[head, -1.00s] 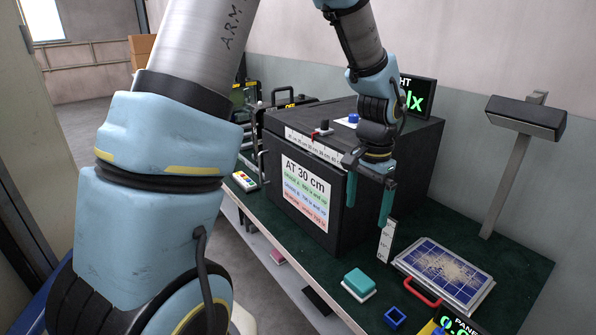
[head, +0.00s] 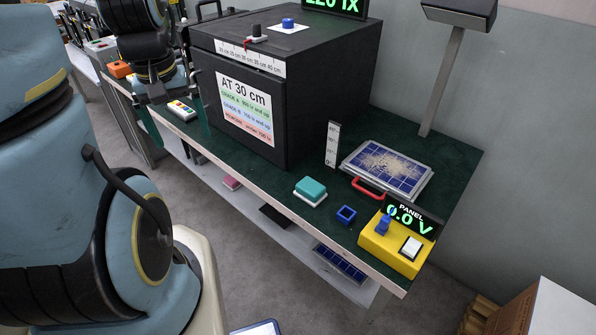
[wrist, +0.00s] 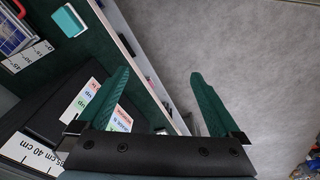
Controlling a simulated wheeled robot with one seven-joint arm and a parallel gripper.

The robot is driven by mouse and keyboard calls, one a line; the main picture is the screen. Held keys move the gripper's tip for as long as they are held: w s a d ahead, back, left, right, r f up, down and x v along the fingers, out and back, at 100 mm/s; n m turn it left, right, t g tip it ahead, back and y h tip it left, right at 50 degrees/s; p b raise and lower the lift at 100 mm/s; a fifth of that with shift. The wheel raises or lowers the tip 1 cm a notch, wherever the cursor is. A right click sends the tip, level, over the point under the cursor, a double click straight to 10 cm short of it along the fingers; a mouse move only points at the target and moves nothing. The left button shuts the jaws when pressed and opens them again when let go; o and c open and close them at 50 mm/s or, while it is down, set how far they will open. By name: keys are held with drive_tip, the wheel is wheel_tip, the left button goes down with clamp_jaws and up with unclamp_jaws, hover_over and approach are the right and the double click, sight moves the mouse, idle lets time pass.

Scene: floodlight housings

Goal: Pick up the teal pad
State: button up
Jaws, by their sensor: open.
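The teal pad (head: 310,188) lies on a white base on the green bench top, near the front edge and right of the black box. It also shows at the top left of the wrist view (wrist: 68,21). My gripper (head: 178,140) is open and empty, its two green fingers pointing down by the bench's front edge at the box's left side. In the wrist view my gripper (wrist: 158,85) has its fingers wide apart, with bench edge and floor between them. The pad is well apart from the fingers.
Near the pad are a blue square ring (head: 346,215), a solar panel with a red handle (head: 388,168), an upright white scale (head: 332,145) and a yellow meter box (head: 395,248). A lamp post (head: 443,80) stands behind.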

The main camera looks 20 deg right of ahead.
drive_tip(key=w+d+f+n+g+b, duration=0.1)
drive_tip(key=d+f+n+b, duration=0.1)
drive_tip(key=d+f, duration=0.35)
drive_tip(key=w+d+f+n+b, duration=0.1)
drive_tip(key=w+d+f+b, duration=0.1)
drive_tip(key=d, duration=0.6)
drive_tip(key=n+b, duration=0.3)
drive_tip(key=b, duration=0.1)
hover_over(311, 186)
wheel_tip(311, 186, down, 7)
wheel_tip(311, 186, down, 10)
drive_tip(key=shift+f+p, duration=0.1)
drive_tip(key=shift+p, duration=1)
drive_tip(key=shift+w, duration=0.1)
drive_tip(key=c, duration=1.3)
wheel_tip(311, 186, up, 10)
drive_tip(key=shift+b, duration=0.6)
